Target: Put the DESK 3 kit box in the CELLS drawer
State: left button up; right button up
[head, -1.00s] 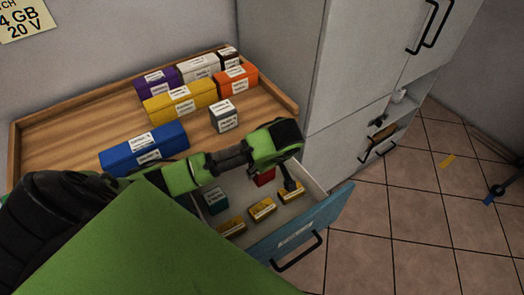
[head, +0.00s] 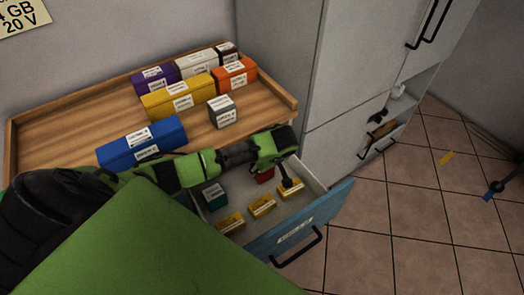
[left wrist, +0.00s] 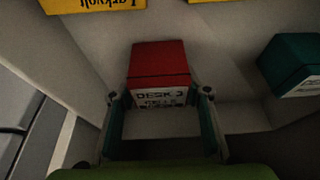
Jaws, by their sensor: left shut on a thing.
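The DESK 3 kit box is a red box with a white label in the left wrist view (left wrist: 158,75). In the head view only a small part of it (head: 265,176) shows under my left arm. My left gripper (left wrist: 160,105) is shut on it, one finger on each side. In the head view that gripper (head: 278,181) reaches down inside the open drawer (head: 290,235), which has a blue-green front whose label is too small to read. I cannot tell whether the box touches the drawer floor. My right gripper is not in view.
In the drawer are several yellow boxes (head: 262,206) and a teal box (head: 214,195). The wooden top (head: 65,131) carries blue (head: 142,143), yellow, purple, white, orange and grey boxes. A tall grey cabinet (head: 350,75) stands right of it.

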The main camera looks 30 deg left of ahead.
pick_arm(q)
jog(key=shift+f, duration=0.1)
jog(key=o, duration=1.4)
jog(key=shift+o, duration=0.2)
jog(key=p+v, duration=0.1)
jog(key=v, duration=1.1)
jog(key=shift+r, duration=0.25)
